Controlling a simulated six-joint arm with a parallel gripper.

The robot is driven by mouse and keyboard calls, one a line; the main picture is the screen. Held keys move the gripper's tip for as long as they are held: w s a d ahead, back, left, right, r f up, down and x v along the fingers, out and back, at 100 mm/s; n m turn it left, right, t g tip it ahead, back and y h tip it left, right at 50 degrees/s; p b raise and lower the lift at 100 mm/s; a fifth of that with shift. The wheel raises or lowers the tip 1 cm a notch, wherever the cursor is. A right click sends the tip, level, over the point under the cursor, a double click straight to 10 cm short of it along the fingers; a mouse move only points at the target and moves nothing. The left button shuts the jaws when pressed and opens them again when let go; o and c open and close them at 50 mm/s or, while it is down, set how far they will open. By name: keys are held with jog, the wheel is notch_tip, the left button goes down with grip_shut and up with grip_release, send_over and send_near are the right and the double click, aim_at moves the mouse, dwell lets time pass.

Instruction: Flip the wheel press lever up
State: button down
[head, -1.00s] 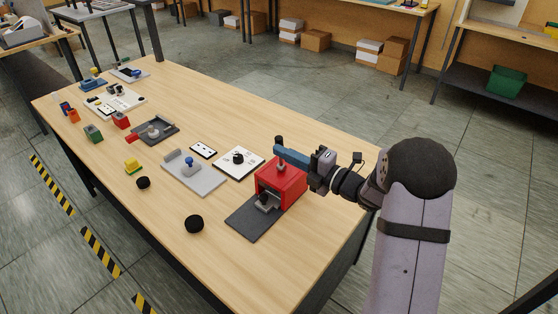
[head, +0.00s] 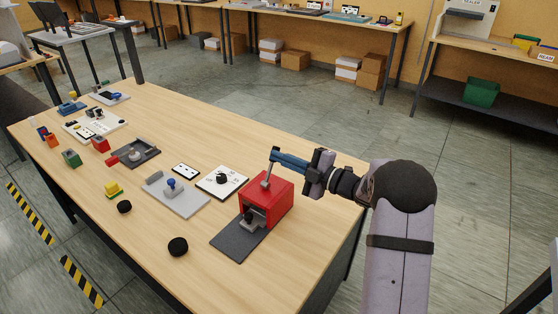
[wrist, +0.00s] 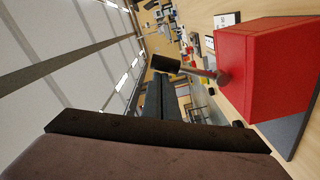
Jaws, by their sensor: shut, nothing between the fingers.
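The wheel press is a red box (head: 267,201) on a dark grey base plate near the table's right edge. Its lever (head: 268,178) is a thin metal rod standing up from the top of the box, leaning slightly right in the head view. In the wrist view the lever's black knob (wrist: 165,63) shows at the end of the rod, with the red box (wrist: 262,68) at right. My gripper (head: 276,156) is shut and empty, its blue fingers level with the lever's upper end. The fingertips (wrist: 160,82) appear at or close to the knob; contact is unclear.
Left of the press stand a white panel with a black dial (head: 222,182) and a grey plate with a blue knob (head: 178,197). A black puck (head: 178,246) lies in front. Several other fixtures fill the far left. The table's front right is clear.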

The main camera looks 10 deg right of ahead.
jog(key=shift+d, duration=0.1)
dwell(0.5)
jog(key=s+d+r+b, duration=0.1)
jog(key=s+d, duration=0.4)
jog(key=s, duration=0.5)
jog(key=shift+d+r+b, duration=0.15)
jog(key=shift+r+b, duration=0.25)
jog(key=shift+r, duration=0.05)
